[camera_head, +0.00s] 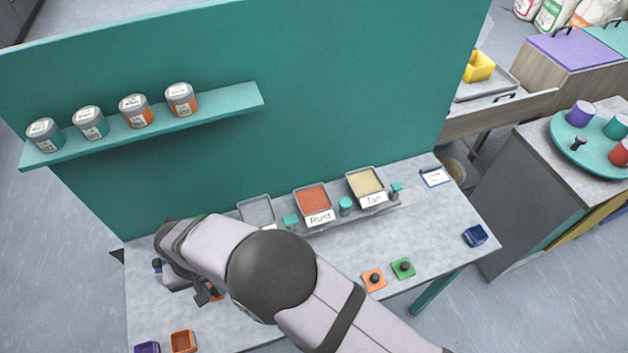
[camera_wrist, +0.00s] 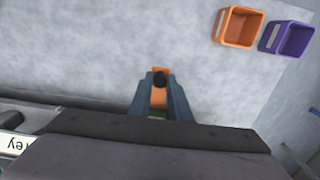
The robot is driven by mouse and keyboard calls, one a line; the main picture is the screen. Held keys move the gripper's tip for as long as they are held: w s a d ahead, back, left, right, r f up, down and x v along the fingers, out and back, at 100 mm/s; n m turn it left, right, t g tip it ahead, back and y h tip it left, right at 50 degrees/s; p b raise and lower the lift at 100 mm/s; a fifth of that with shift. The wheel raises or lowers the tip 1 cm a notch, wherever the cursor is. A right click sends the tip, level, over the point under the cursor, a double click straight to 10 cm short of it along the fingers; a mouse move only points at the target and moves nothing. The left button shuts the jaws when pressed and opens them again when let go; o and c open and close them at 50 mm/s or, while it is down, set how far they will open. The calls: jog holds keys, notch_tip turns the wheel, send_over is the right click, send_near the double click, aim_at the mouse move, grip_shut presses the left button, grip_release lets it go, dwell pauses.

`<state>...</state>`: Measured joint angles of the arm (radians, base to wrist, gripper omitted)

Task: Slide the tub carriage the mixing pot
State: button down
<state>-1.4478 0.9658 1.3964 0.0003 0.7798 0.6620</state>
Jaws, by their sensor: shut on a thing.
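The tub carriage (camera_head: 345,219) stands along the teal back panel on the table in the head view. It bears a rust-red tub (camera_head: 312,197) labelled Rust, a tan tub (camera_head: 366,182) labelled Tan and a grey tub (camera_head: 257,210) partly hidden by my arm. A label ending in "rey" (camera_wrist: 14,145) shows in the wrist view. My gripper (camera_wrist: 160,93) is shut on an orange piece with a black knob (camera_wrist: 160,79), left of the carriage and apart from it. Green shows at the piece's lower end. I cannot tell which vessel is the mixing pot.
An orange bin (camera_head: 183,341) and a purple bin (camera_head: 147,348) stand at the front left. Orange (camera_head: 374,280) and green (camera_head: 403,268) knobbed blocks lie right of my arm. A blue bin (camera_head: 475,236) stands at the right edge. Several jars (camera_head: 134,111) line the shelf.

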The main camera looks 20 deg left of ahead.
jog(key=shift+s+a, duration=0.55)
jog(key=shift+a, duration=0.05)
jog(key=shift+r, duration=0.1)
jog(key=c, duration=1.8)
grip_release()
jog(key=shift+s+a, duration=0.1)
jog(key=shift+o, duration=0.2)
notch_tip(320, 180, up, 7)
jog(key=p, duration=0.4)
jog(key=shift+r+p, duration=0.2)
jog(key=shift+p, duration=0.2)
